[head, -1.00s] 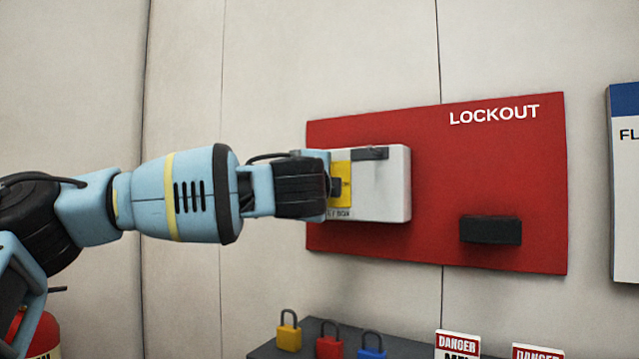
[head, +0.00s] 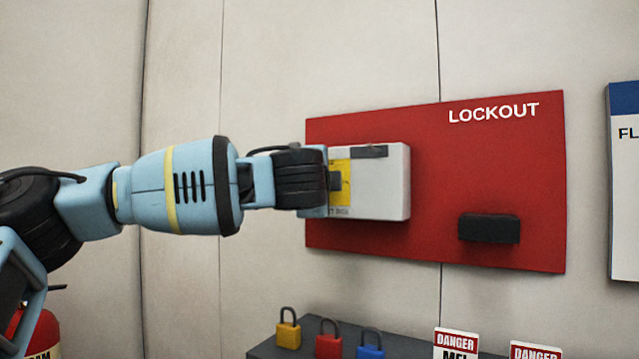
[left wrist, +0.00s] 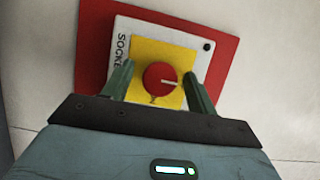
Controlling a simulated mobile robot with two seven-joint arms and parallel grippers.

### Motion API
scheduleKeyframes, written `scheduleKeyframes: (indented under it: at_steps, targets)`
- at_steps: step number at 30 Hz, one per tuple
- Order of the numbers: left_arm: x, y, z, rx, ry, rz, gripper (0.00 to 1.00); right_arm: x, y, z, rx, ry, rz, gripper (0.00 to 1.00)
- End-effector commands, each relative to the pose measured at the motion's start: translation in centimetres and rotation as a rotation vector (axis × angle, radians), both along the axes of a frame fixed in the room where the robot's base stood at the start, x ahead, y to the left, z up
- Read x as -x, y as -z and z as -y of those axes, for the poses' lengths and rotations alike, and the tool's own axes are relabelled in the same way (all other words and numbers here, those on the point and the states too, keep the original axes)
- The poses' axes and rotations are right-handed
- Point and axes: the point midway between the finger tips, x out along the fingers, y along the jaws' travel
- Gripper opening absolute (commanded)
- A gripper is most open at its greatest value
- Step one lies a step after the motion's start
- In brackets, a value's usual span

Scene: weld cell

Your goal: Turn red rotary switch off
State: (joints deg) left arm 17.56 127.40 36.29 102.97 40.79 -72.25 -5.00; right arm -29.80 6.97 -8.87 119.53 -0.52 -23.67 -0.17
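The red rotary switch (left wrist: 160,80) is a round red knob with a pale pointer line, on a yellow plate (left wrist: 165,54) in the left wrist view. The plate is on the front of a white box (head: 384,185) on the red lockout board. My left gripper (left wrist: 158,82) is open, its two green fingers on either side of the knob with gaps visible. In the head view my left wrist hides the knob, and part of the yellow plate (head: 341,181) shows beside it. I cannot tell whether the fingers touch the plate. My right gripper is not in view.
The red board (head: 480,160) also carries a black block (head: 489,229). Below, a dark shelf (head: 268,350) holds yellow (head: 288,332), red (head: 328,343) and blue (head: 370,346) padlocks and danger tags (head: 457,345). A fire extinguisher (head: 40,335) stands at lower left.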

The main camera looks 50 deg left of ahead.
Motion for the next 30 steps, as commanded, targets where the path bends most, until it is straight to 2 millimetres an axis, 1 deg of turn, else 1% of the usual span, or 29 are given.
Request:
scheduleKeyframes:
  at_steps: [6,9,11,21,25,30]
  targets:
    - [0.0,0.0,0.0,-0.001,-0.001,0.001,0.58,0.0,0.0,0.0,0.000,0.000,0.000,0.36]
    - [0.4,-0.1,0.3,-0.001,0.001,0.002,0.58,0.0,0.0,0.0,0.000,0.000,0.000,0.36]
    - [0.8,-0.1,0.7,-0.002,0.002,0.002,0.58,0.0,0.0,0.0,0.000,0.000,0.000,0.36]
    - [4.8,-0.1,4.1,-0.002,0.003,0.001,0.58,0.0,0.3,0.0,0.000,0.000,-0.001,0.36]
    - [5.7,-0.1,4.8,-0.001,0.001,0.002,0.58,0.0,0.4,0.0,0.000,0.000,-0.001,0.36]
    - [6.0,0.0,5.0,0.000,0.000,0.000,0.58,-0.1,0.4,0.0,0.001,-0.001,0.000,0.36]
